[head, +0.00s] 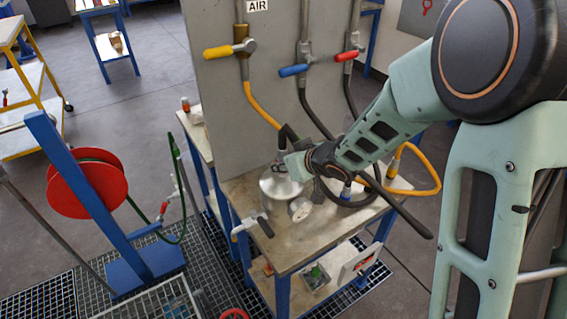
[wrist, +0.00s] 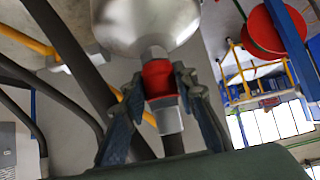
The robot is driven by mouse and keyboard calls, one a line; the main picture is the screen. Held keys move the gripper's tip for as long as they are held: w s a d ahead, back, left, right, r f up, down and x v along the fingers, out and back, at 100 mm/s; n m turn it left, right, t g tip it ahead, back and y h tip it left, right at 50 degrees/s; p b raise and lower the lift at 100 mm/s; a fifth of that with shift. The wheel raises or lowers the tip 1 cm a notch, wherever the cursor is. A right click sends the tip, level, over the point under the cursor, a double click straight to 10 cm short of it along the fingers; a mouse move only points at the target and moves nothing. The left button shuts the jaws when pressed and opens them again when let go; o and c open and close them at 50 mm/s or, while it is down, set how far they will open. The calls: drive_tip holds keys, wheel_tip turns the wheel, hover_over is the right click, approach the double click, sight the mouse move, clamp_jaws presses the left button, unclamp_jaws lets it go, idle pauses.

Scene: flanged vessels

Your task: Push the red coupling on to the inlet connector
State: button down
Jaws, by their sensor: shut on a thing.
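In the wrist view the red coupling (wrist: 158,78) is between the two fingers of my gripper (wrist: 160,80), which is shut on it. A grey metal end (wrist: 169,119) shows on the palm side of the coupling. On its other side is a short grey connector (wrist: 153,52) on the shiny metal vessel (wrist: 150,18). Coupling and connector look in line and close together; I cannot tell how far one is over the other. In the head view the vessel (head: 281,188) stands on the bench, with my gripper (head: 292,165) at its upper back side. The coupling is hidden there.
An orange hose (head: 262,106) and dark hoses hang near my arm. A black-gripped handle (head: 265,227) sticks out in front.

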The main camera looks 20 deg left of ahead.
drive_tip(key=shift+f, duration=0.2)
drive_tip(key=c, duration=1.5)
unclamp_jaws()
drive_tip(key=shift+o, duration=0.2)
